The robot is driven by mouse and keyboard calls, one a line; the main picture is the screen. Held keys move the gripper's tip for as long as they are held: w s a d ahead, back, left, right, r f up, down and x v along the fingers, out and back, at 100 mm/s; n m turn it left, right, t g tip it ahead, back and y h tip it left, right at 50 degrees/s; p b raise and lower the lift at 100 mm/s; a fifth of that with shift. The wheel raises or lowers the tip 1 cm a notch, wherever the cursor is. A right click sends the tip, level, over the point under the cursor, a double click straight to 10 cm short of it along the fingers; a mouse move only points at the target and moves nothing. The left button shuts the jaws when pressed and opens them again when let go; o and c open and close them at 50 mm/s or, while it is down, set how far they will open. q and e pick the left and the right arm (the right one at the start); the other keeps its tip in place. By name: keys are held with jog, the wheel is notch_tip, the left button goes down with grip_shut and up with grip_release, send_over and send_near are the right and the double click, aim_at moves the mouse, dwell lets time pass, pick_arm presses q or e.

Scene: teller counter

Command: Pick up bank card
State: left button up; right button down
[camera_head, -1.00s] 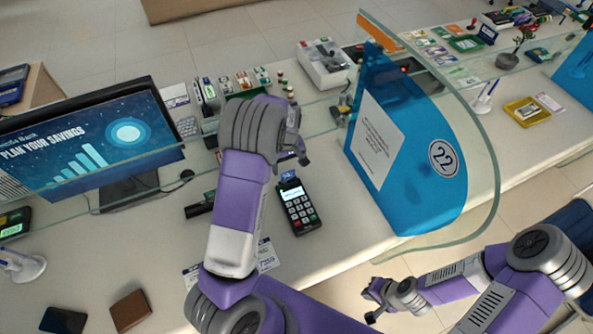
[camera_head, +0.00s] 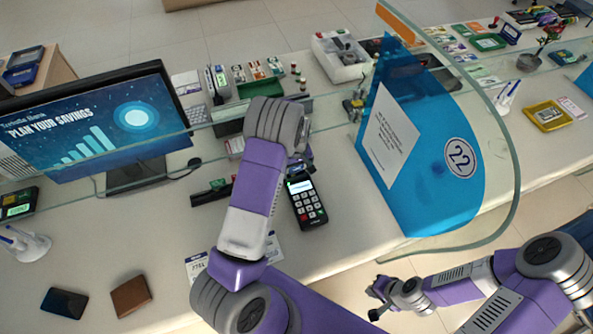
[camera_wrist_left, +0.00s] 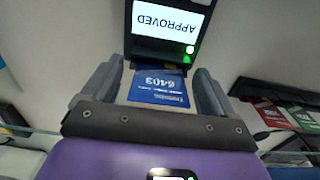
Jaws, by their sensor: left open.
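The bank card (camera_wrist_left: 158,88) is blue with a white number and stands in the end of a dark card terminal (camera_head: 307,201). In the left wrist view the terminal's screen (camera_wrist_left: 168,18) reads "APPROVED" beside a green light. My left gripper (camera_head: 301,160) is over the terminal's card end and hides most of the card in the head view. In the left wrist view its two fingers (camera_wrist_left: 158,78) are open, one on each side of the card, with gaps between. My right gripper (camera_head: 378,298) hangs beyond the counter's front edge, too small to judge its jaws.
A glass screen with a blue panel (camera_head: 425,160) marked 22 stands right of the terminal. A monitor (camera_head: 90,125) stands at the left. Two wallets, one dark (camera_head: 64,303) and one brown (camera_head: 131,296), lie at the front left.

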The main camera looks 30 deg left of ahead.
pick_arm(q)
jog(key=shift+c, duration=0.4)
jog(key=c, duration=1.1)
notch_tip(320, 180, up, 10)
jog(key=shift+r+p, duration=0.1)
jog(key=shift+p, duration=0.25)
notch_tip(320, 180, up, 4)
jog(key=p, duration=0.3)
jog(key=shift+r+p, duration=0.2)
jog(key=shift+p, duration=0.15)
